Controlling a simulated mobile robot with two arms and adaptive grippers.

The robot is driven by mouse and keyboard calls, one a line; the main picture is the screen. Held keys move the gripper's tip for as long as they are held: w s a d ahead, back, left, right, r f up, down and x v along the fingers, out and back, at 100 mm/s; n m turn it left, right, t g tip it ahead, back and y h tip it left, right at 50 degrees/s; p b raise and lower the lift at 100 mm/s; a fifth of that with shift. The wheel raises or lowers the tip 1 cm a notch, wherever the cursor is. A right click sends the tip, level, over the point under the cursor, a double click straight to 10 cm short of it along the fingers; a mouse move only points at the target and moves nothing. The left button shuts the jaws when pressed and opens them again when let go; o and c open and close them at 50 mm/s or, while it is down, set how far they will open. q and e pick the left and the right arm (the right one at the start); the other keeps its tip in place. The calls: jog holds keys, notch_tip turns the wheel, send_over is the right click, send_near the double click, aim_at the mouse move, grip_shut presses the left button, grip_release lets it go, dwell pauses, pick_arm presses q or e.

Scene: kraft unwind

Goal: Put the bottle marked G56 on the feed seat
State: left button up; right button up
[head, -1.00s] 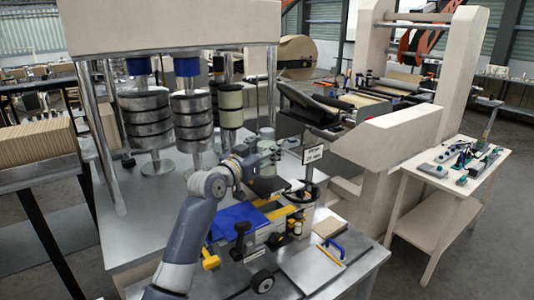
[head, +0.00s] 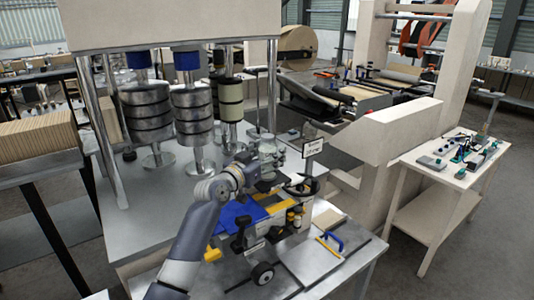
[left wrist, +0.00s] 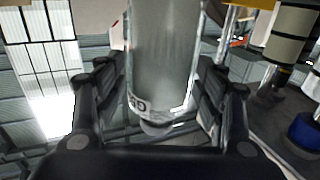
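A clear, greyish bottle (left wrist: 165,60) fills the middle of the left wrist view. Its white label shows "G5", upside down, with the rest turned out of sight. My left gripper (left wrist: 163,95) has a finger against each side of it. In the head view my left gripper (head: 252,166) is over the back of the bench, and the bottle (head: 267,147) shows partly behind it. I cannot tell from these frames which fixture is the feed seat. My right gripper is not in view.
A blue and yellow fixture (head: 236,216) with a black handwheel (head: 301,184) stands below my arm. Metal rollers (head: 191,118) hang behind. A side table (head: 440,176) holds small parts.

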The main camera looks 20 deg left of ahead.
pick_arm(q)
jog(key=shift+r, duration=0.15)
jog(key=shift+s+a, duration=0.1)
jog(key=shift+s, duration=0.1)
jog(key=b+v, duration=0.3)
jog(key=v, duration=0.8)
jog(key=shift+s, duration=0.35)
jog(key=shift+a, duration=0.1)
